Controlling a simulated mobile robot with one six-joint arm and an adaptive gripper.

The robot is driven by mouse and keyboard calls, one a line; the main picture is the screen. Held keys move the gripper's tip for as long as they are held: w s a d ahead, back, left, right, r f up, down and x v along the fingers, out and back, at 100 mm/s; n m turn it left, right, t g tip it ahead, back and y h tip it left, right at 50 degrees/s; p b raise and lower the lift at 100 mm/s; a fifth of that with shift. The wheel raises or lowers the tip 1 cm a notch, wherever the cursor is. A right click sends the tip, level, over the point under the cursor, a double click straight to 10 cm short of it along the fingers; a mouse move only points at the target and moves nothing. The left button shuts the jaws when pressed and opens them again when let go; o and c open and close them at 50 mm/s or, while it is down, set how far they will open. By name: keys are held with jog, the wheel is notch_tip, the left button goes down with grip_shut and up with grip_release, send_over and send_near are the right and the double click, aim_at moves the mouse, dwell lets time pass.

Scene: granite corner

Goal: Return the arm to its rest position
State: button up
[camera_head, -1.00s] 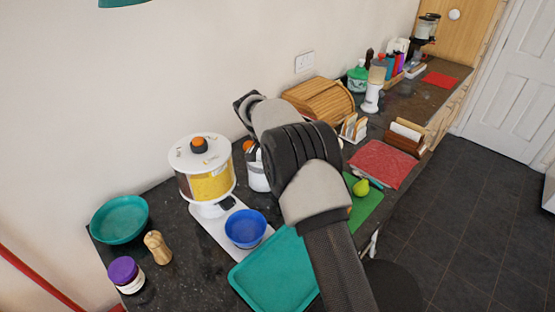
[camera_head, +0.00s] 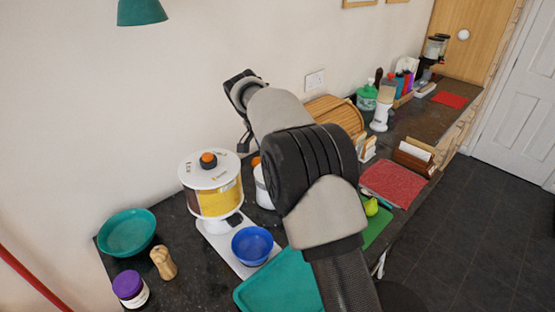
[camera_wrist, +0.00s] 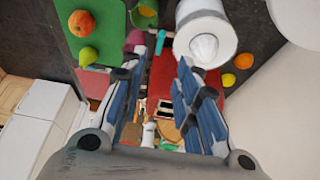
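My arm rises from the bottom of the head view and bends over the counter, with its wrist end near the wall. My gripper (camera_head: 245,140) is mostly hidden behind my own arm there; only a dark part hangs beside the white dispenser. In the wrist view my gripper (camera_wrist: 171,55) has its two blue-padded fingers apart, with nothing held between them.
A wooden bread bin (camera_head: 337,114) is behind my arm.

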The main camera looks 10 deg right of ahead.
jog(key=s+d+r+n+y+b, duration=0.1)
jog(key=s+d+r+n, duration=0.3)
jog(key=s, duration=0.6)
jog(key=s+d+r+n+y+b, duration=0.1)
jog(key=s+r, duration=0.6)
jog(key=s, duration=0.2)
jog(key=s+f+n+t+y+b, duration=0.1)
jog(key=s+f+n, duration=0.2)
jog(key=s, duration=0.9)
jog(key=s+f+n+t+b, duration=0.1)
jog(key=s+f+n, duration=0.2)
jog(key=s, duration=1)
notch_tip(320, 180, down, 3)
jog(key=shift+s+d+r+y, duration=0.15)
jog(key=shift+d+y, duration=0.1)
jog(key=shift+y, duration=0.15)
